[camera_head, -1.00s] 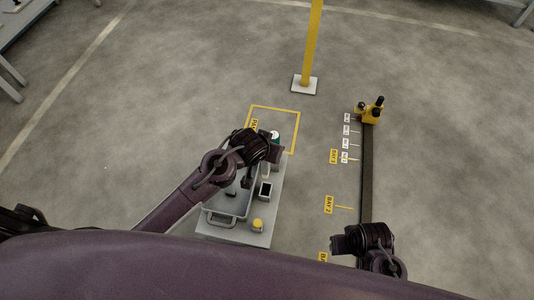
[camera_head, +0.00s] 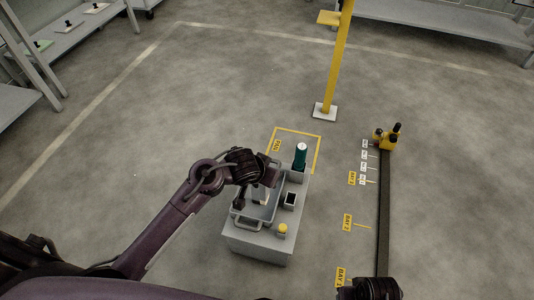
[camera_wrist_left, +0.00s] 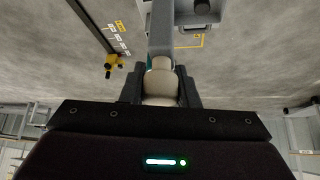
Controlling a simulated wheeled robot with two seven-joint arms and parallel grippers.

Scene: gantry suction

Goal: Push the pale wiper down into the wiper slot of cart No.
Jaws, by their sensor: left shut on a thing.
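The cart (camera_head: 258,246) is a low grey block with a tray recessed in its top. My left gripper (camera_head: 270,174) is above the cart's top near the back of the tray. In the left wrist view my left gripper (camera_wrist_left: 160,92) is shut on a pale beige thing (camera_wrist_left: 160,82), likely the wiper. A dark square holder (camera_head: 290,200) stands on the cart, right of the tray; whether it is the wiper slot I cannot tell. No cart number is readable. My right gripper (camera_head: 368,289) shows only partly at the bottom edge, its fingers unclear.
A teal bottle with a white top (camera_head: 301,156) stands at the cart's back right. A yellow-topped item (camera_head: 282,230) is at its front. A yellow post (camera_head: 336,70) stands beyond; a dark rail (camera_head: 384,215) runs at right. Open floor lies left.

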